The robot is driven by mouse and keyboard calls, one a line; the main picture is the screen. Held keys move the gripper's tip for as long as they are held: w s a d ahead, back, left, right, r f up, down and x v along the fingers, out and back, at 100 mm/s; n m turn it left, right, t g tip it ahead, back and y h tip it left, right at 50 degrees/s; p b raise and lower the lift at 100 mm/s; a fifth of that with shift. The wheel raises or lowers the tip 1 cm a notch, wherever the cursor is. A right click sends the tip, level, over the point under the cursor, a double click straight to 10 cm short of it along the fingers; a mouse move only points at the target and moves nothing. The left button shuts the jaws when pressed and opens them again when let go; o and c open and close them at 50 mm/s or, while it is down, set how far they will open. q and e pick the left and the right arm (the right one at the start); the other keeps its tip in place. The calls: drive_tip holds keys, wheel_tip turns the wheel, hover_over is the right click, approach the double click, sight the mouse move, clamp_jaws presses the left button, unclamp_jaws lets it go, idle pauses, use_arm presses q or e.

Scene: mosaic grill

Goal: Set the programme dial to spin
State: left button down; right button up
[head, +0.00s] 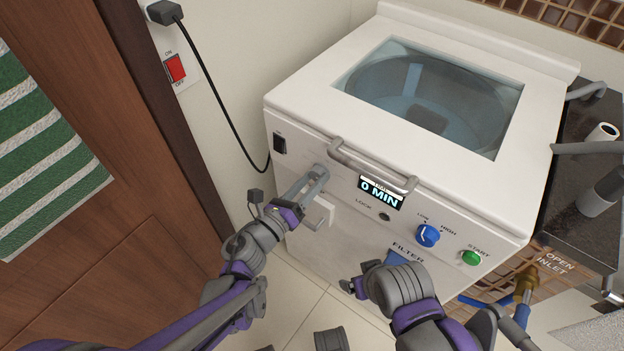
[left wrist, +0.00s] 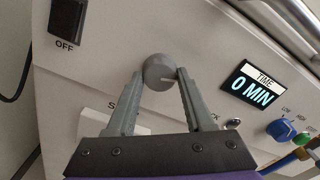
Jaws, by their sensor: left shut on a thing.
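The programme dial (left wrist: 158,70) is a round grey knob with a pale pointer line on the white front panel of the washing machine (head: 290,105). In the left wrist view the pointer line faces right, toward the right finger. My left gripper (head: 318,174) is shut on the dial, one finger on each side; the fingers also show in the left wrist view (left wrist: 160,82). In the head view the gripper hides the dial. The lettering below the dial is mostly covered by the fingers. My right gripper (head: 353,287) is low in front of the machine, its jaws unclear.
A blue low/high knob (head: 428,236) and green start button (head: 471,258) sit to the right. The machine's black switch (left wrist: 67,17) is upper left. A red wall switch (head: 176,68) is farther left.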

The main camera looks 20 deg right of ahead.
use_arm(q)
drive_tip(key=shift+m, duration=0.3)
drive_tip(key=shift+c, duration=1.4)
unclamp_jaws()
drive_tip(key=v, duration=1.1)
drive_tip(key=shift+p, duration=0.35)
